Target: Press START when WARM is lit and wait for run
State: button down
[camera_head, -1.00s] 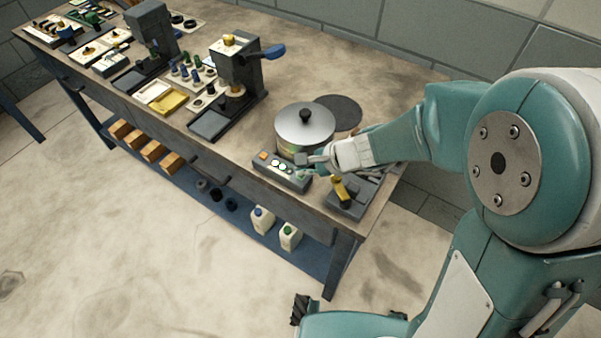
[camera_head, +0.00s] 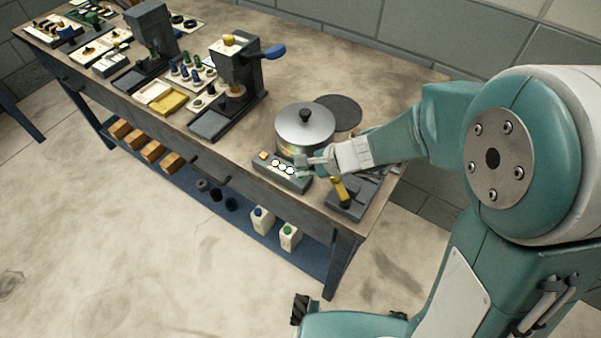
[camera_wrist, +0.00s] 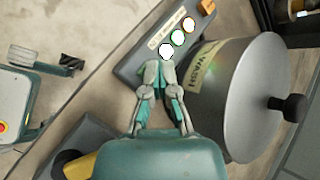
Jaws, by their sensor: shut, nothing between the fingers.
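The grey control box (camera_head: 270,171) sits at the bench's front edge, before the pot. It also shows in the wrist view (camera_wrist: 127,68). An orange button (camera_wrist: 206,7) is at the box's far end. My gripper (camera_wrist: 160,74) is shut and empty, its fingertips over the box's near end beside the last lamp. Contact cannot be told. No START button is distinguishable; the fingers cover that end. My gripper also shows in the head view (camera_head: 304,163).
A lidded metal pot (camera_head: 304,127) marked WASH stands close beside the gripper, with a dark round plate (camera_head: 340,112) behind. A grey fixture with a yellow handle (camera_head: 341,190) is to the right. A press (camera_head: 237,75) and trays stand further left.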

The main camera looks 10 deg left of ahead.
jog(key=shift+r, duration=0.85)
jog(key=shift+r, duration=0.1)
jog(key=shift+r, duration=2.35)
jog(key=shift+d+r, duration=0.15)
jog(key=s+d+r+n+t+h, duration=0.1)
jog(key=s+d+r+n+h, duration=0.2)
jog(key=d, duration=0.4)
jog(key=s+d+r+n+t+h, duration=0.1)
jog(key=s+d+r+n+h, duration=0.2)
jog(key=s+d, duration=0.3)
jog(key=s+d+r+n+t+h, duration=0.1)
jog(key=s+d+r+n+h, duration=0.2)
jog(key=d, duration=0.7)
jog(key=shift+s+r+n+t, duration=0.15)
jog(key=shift+s+n+t, duration=0.25)
jog(key=shift+s+n, duration=0.7)
dwell(1.1)
